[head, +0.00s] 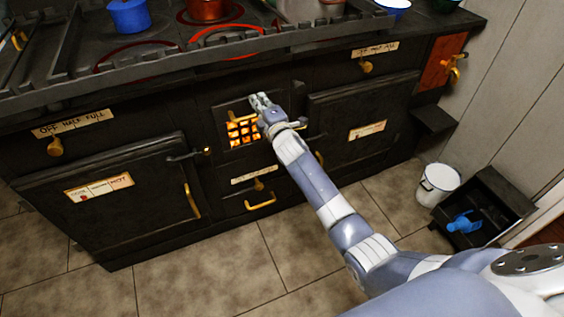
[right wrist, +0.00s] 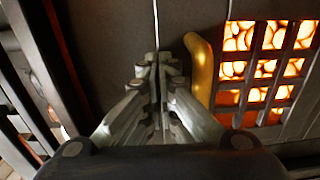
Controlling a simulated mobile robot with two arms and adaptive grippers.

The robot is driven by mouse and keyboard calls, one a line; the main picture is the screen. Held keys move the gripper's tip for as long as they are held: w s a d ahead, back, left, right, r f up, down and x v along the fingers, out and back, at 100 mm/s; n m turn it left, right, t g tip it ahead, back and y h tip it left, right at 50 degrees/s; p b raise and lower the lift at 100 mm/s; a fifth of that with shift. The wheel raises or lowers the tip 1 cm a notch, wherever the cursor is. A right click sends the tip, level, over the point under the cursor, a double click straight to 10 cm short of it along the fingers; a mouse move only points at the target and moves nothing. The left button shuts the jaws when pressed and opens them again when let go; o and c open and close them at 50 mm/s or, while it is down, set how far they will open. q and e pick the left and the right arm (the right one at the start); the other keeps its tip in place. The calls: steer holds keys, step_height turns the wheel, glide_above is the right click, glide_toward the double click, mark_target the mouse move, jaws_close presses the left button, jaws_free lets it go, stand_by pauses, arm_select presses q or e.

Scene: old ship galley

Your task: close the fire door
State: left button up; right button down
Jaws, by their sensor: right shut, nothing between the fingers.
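The fire door (head: 224,118) is a dark panel in the middle of the black range, with a square grille (head: 241,131) glowing orange. It looks flush or nearly flush with the front; I cannot tell whether a small gap stays. My right gripper (head: 262,103) is shut and empty, in front of the door's upper right part, hiding some of it. In the right wrist view, the gripper (right wrist: 158,95) points at the dark front beside a brass handle (right wrist: 201,70), with the glowing grille (right wrist: 265,65) to the right. Contact cannot be told. My left gripper is out of view.
A left oven door (head: 120,205) and a right oven door (head: 345,130) flank the fire door. A rail (head: 180,60) runs along the range top, with a blue pot (head: 129,16) behind. A white bucket (head: 438,184) and a black box (head: 490,200) stand on the floor at right.

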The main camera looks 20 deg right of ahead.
steer(key=shift+w+r, duration=0.1)
steer(key=shift+r, duration=0.25)
stand_by(0.3)
